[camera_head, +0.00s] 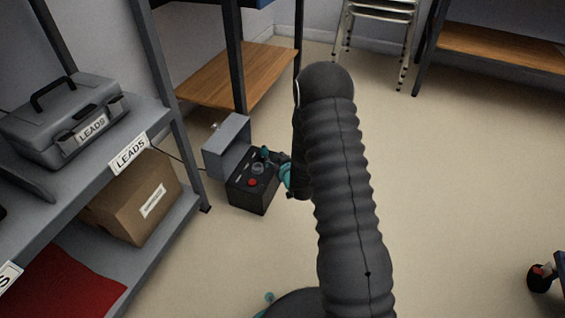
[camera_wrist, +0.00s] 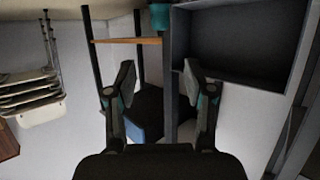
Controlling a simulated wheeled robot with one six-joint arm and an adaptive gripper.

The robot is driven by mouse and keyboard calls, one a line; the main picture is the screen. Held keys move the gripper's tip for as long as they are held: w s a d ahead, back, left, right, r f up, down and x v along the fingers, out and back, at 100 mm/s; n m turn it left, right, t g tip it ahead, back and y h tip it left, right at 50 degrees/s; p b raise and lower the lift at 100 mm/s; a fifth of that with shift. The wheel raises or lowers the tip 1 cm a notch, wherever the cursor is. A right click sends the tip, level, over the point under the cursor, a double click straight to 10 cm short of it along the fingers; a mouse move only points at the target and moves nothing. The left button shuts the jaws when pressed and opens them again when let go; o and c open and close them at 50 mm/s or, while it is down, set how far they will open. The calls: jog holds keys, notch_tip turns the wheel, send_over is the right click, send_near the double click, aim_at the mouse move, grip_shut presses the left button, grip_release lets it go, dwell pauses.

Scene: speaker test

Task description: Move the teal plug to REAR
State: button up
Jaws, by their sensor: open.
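My gripper (camera_head: 276,160) is low beside the black speaker test box (camera_head: 252,190), partly hidden behind my arm. In the wrist view my gripper (camera_wrist: 158,80) has its two fingers wide apart with nothing between them. A teal cylinder, likely the teal plug (camera_wrist: 160,17), shows at the top edge of the wrist view, beyond the fingertips. In the head view a small teal piece (camera_head: 264,152) shows at the box's top; I cannot tell whether it is plug or finger. The box has a red button (camera_head: 252,183), a round dial and small unreadable labels.
A grey open lid or case (camera_head: 228,145) stands behind the box. A grey shelf at left holds a LEADS toolbox (camera_head: 75,120) and a cardboard box (camera_head: 130,200). A wooden shelf (camera_head: 240,75) stands behind.

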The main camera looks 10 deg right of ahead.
jog(key=s+r+g+h, duration=0.1)
jog(key=s+r, duration=0.2)
jog(key=r, duration=0.5)
jog(key=s+d+r+m+g+h, duration=0.1)
jog(key=s+r, duration=0.3)
jog(key=r, duration=0.4)
jog(key=s+r+g+h, duration=0.1)
jog(key=s+r+g, duration=0.15)
jog(key=r, duration=0.55)
jog(key=s+r+g, duration=0.1)
jog(key=s+r, duration=0.2)
jog(key=s, duration=0.7)
jog(key=s+a+r+g, duration=0.1)
jog(key=s+r, duration=0.2)
jog(key=s, duration=0.8)
jog(key=s+a+r+g, duration=0.1)
jog(key=s+r, duration=0.2)
jog(key=s, duration=0.7)
jog(key=shift+s+a+r+m+g+y, duration=0.15)
jog(key=shift+s+m+g+y, duration=0.05)
jog(key=shift+m+g+y, duration=0.2)
jog(key=shift+r, duration=0.1)
notch_tip(320, 180, up, 9)
jog(key=p, duration=0.9)
jog(key=shift+r, duration=0.1)
